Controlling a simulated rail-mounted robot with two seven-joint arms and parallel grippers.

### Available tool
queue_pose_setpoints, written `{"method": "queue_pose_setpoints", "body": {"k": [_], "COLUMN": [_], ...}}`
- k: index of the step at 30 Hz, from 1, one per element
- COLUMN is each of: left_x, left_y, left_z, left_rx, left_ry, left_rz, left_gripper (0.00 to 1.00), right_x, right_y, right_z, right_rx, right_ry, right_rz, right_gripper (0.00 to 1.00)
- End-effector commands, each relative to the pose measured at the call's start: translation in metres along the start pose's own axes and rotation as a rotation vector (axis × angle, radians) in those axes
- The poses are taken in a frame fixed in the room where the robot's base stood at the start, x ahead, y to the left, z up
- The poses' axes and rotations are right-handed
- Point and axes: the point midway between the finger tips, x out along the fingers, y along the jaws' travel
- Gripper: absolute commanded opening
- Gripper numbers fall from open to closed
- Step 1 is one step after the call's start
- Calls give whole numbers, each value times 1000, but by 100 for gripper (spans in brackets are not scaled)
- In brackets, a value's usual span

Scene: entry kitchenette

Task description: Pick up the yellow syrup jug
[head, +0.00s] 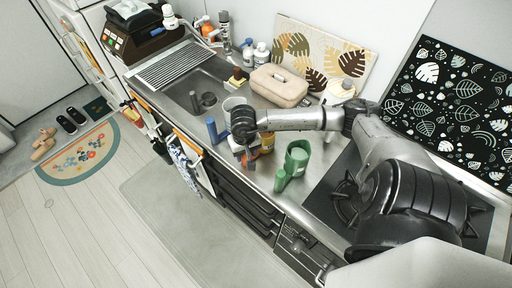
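A yellow container (267,144), which looks like the syrup jug, stands on the counter near its front edge. My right forearm and wrist hide its upper part, so its handle and top cannot be made out. My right gripper (248,160) points down just left of it, close to the counter's front edge. Its fingers are small and partly covered by the wrist, so I cannot tell whether they are open or touching the container. My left gripper is not in view.
A green cup (297,158) and a smaller green piece (281,181) stand right of the jug. A blue cylinder (211,130) and a pale bowl (234,103) are to its left. A beige box (278,86) stands behind. The stove (346,190) is at right.

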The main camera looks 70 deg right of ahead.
Motion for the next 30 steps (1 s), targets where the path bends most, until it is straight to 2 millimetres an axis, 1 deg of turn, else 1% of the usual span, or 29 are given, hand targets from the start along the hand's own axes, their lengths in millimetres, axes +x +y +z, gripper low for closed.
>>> {"method": "queue_pose_setpoints", "body": {"k": [1, 12, 15, 26, 30], "left_x": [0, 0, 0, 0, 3], "left_y": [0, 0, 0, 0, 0], "left_z": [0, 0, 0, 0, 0], "left_rx": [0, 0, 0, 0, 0], "left_ry": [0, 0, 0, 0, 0], "left_rz": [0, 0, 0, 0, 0], "left_gripper": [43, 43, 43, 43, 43], "right_x": [0, 0, 0, -2, -12], "right_y": [0, 0, 0, 0, 0], "right_z": [0, 0, 0, -1, -1], "right_rx": [0, 0, 0, 0, -2], "right_ry": [0, 0, 0, 2, 5], "right_rz": [0, 0, 0, -1, -1], "right_gripper": [43, 8, 0, 0, 0]}}
